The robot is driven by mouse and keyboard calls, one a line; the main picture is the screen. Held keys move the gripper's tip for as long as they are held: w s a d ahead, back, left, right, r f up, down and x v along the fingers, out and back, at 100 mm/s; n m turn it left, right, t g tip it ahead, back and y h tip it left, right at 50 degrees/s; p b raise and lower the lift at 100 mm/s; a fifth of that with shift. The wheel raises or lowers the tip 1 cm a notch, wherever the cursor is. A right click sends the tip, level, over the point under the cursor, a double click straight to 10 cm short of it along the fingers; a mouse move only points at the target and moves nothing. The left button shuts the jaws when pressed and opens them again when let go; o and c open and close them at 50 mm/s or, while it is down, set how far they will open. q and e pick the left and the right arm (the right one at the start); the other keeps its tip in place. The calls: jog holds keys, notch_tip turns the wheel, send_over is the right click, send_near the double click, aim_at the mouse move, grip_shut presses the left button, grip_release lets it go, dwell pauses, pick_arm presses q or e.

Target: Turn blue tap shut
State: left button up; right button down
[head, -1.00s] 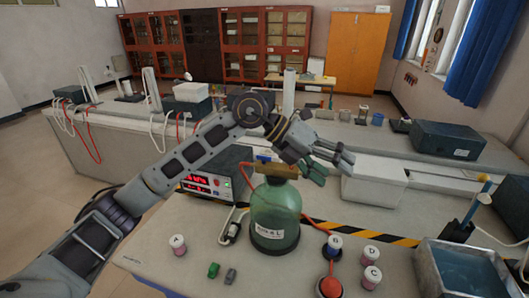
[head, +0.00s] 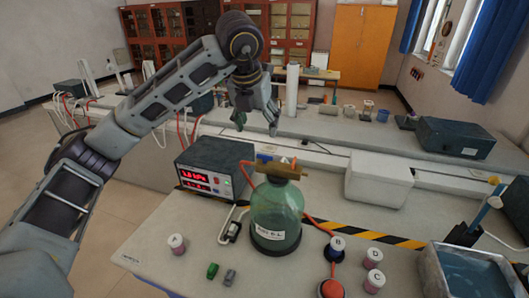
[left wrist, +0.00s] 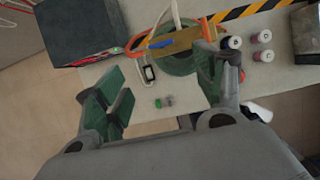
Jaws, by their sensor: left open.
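The blue tap (head: 264,158) is a small blue handle on a brass fitting (head: 282,168) at the top of a green glass bottle (head: 275,215). In the left wrist view the blue tap (left wrist: 161,44) lies along the brass bar (left wrist: 180,42), seen from above. My left gripper (head: 257,122) is open and empty, pointing down, above and beyond the bottle top in the head view. In the left wrist view my left gripper (left wrist: 160,90) has its fingers wide apart, and the tap shows beyond the gap, not touched. My right gripper is not in view.
A power supply (head: 215,165) with a red display stands left of the bottle. Labelled jars (head: 374,257), a red-topped item (head: 331,288) and a water tray (head: 465,275) are at right. Small green (head: 212,270) and grey blocks (head: 230,277) lie in front. A white box (head: 378,180) stands behind.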

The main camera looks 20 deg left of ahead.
aim_at(264, 155)
pick_arm(q)
jog(key=shift+f, duration=0.15)
jog(key=shift+p+x, duration=1.45)
jog(key=shift+x, duration=5.3)
jog(key=c, duration=1)
